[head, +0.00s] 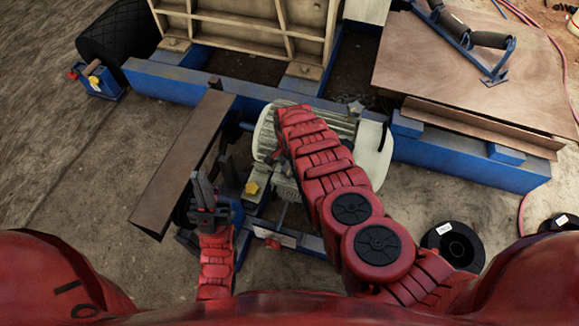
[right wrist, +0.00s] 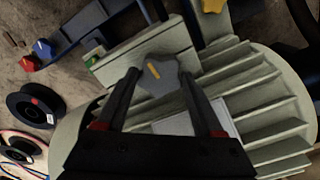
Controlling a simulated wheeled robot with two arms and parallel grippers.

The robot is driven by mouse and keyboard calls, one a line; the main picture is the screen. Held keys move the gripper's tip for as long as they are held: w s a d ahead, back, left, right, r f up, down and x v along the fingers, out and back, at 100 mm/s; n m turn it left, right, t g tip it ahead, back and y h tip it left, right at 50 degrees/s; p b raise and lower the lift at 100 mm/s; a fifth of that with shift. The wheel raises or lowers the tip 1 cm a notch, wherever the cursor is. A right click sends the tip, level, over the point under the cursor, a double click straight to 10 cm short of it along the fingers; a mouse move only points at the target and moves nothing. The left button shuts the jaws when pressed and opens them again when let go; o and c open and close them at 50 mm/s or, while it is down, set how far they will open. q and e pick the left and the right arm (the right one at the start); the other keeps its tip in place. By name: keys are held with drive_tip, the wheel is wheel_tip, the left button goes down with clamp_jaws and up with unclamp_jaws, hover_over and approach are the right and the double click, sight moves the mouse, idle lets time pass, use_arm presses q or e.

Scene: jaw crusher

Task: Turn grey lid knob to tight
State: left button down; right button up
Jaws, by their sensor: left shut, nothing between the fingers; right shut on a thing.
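The grey lid knob (right wrist: 158,74), with a short orange-yellow line on its top, sits on a pale grey-green box on the ribbed motor (right wrist: 262,110). My right gripper (right wrist: 160,84) is shut on this knob, one dark finger on each side. In the head view the motor (head: 376,152) lies below my right arm, which hides the knob and most of the right gripper. My left gripper (head: 203,192) is shut and empty, left of the motor, near a brown metal guard. The orange line slants in the wrist picture; I see no tight mark.
A yellow knob (head: 252,188) is close to my left gripper. The brown guard (head: 182,160) and blue frame beam (head: 470,162) border the motor. A red knob (head: 272,243) is below. Black spools (head: 453,245) lie at the right on open ground.

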drive_tip(key=m, duration=0.3)
drive_tip(key=shift+w+b, duration=0.1)
drive_tip(key=shift+b, duration=0.25)
drive_tip(key=shift+m, duration=1.7)
drive_tip(key=shift+b, duration=0.3)
drive_tip(key=o, duration=1.4)
drive_tip(key=shift+r, duration=0.1)
